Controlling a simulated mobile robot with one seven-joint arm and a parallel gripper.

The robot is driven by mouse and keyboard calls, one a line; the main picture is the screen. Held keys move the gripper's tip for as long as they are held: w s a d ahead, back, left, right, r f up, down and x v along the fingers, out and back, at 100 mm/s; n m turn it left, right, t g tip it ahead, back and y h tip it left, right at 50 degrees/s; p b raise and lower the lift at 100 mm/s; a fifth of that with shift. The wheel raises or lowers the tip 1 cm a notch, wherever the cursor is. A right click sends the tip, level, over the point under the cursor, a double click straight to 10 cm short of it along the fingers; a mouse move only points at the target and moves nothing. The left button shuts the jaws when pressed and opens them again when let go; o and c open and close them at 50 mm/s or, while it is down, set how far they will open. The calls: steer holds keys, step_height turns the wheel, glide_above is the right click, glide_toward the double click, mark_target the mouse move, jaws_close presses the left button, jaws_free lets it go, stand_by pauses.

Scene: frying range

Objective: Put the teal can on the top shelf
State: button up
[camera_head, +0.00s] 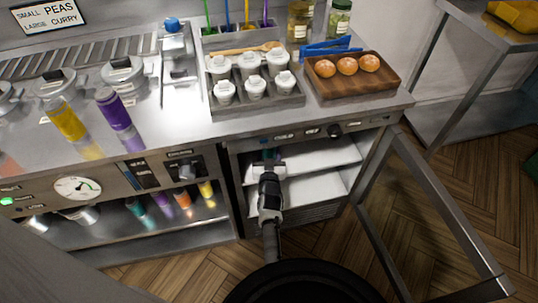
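My gripper (268,166) reaches into the open cabinet under the counter, at the level of its upper shelf (318,157). A small teal patch (267,154), likely a teal can, shows at the fingertips. My gripper hides most of it. I cannot tell whether the fingers are closed on it or whether it touches the shelf. A purple item (279,156) shows just right of the fingertips. Another teal can (134,206) stands on the low open shelf at left, beside purple, orange and yellow cans.
The cabinet door (432,205) stands open at right. The cabinet's lower shelf (315,194) looks bare where visible. On the counter are a purple bottle (115,110), a yellow bottle (66,119), a tray of white-lidded pots (258,104) and a wooden tray of buns (345,91).

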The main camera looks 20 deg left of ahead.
steer(key=shift+r, duration=0.2)
steer(key=o, duration=0.8)
steer(key=shift+f, duration=0.3)
steer(key=o, duration=0.5)
steer(key=shift+c, duration=0.2)
steer(key=shift+r, duration=0.15)
